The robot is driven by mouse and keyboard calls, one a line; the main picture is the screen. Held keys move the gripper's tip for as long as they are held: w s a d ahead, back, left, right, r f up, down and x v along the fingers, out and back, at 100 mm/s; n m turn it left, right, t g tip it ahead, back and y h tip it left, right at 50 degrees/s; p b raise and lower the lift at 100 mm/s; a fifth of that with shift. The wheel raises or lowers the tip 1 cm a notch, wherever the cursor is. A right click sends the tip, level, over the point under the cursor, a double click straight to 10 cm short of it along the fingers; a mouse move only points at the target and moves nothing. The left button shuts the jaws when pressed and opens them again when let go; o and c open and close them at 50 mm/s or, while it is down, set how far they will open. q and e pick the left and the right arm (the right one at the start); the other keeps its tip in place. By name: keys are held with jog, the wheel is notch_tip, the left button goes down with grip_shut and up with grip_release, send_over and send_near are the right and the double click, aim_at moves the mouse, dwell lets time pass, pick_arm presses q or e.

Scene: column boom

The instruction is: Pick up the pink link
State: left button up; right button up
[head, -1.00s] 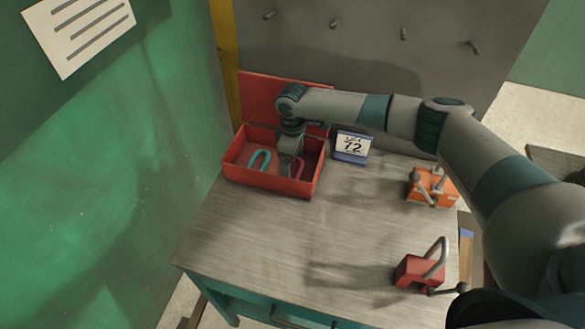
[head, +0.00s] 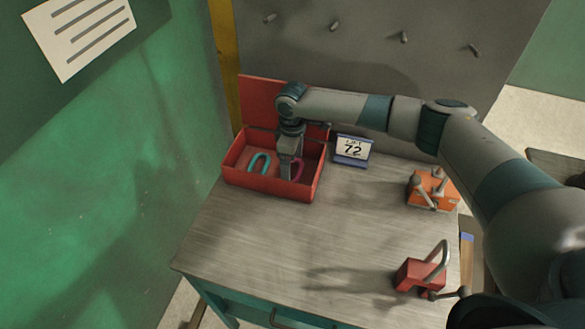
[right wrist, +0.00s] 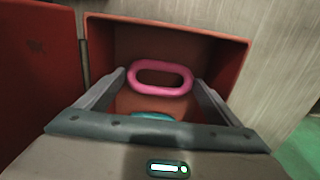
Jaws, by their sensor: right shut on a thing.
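The pink link (head: 299,168) is an oval ring in the open red box (head: 266,187), at its right side. In the right wrist view the pink link (right wrist: 162,91) lies between the two finger ends, and its whole ring shows. My right gripper (head: 287,176) reaches down into the box and is shut on the pink link (right wrist: 137,78). In the head view the fingers cover part of the link. My left gripper is not in view.
A teal link (head: 259,162) lies in the box, left of my gripper. An orange block (head: 428,190) and a red padlock (head: 415,273) stand on the bench's right side. The bench front (head: 245,245) is clear.

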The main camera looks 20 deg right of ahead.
notch_tip(320, 180, up, 17)
jog(key=b, duration=0.4)
dwell(1.1)
jog(key=s+f+m+b, duration=0.1)
jog(key=s+m, duration=0.4)
jog(key=s, duration=0.5)
jog(key=s+d+f+m+b, duration=0.1)
jog(key=s+f+m, duration=0.3)
jog(key=s, duration=0.6)
jog(key=shift+s+f+m+b, duration=0.15)
jog(key=shift+s+m+b, duration=0.25)
jog(key=shift+m, duration=0.7)
